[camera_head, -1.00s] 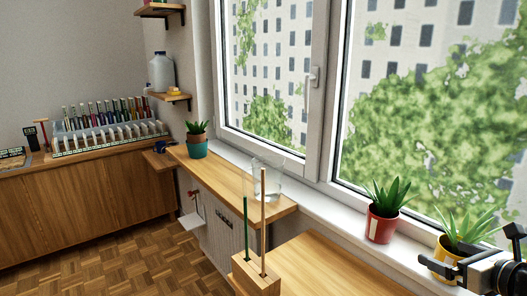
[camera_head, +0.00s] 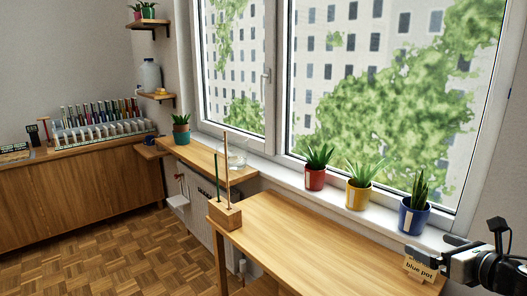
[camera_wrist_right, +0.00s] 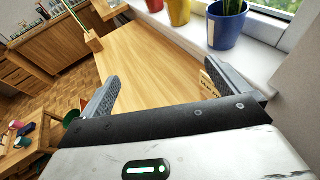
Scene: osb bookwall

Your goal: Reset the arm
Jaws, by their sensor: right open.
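My right gripper (camera_head: 445,262) is at the right edge of the head view, over the right end of the wooden table. In the right wrist view its two fingers (camera_wrist_right: 180,95) are spread wide with nothing between them, above the tabletop. A small card reading "blue pot" (camera_head: 421,268) stands on the table by the gripper; in the wrist view it is partly hidden behind the right finger. The blue pot (camera_head: 413,219) with a spiky plant stands on the windowsill behind the gripper, apart from it. My left gripper is in neither view.
A red pot (camera_head: 315,179) and a yellow pot (camera_head: 357,197) stand on the white windowsill (camera_head: 285,171). A wooden block with upright sticks (camera_head: 225,215) stands at the table's left end. The tabletop (camera_head: 300,235) between is clear. A glass bowl (camera_head: 234,158) is on the shelf beyond.

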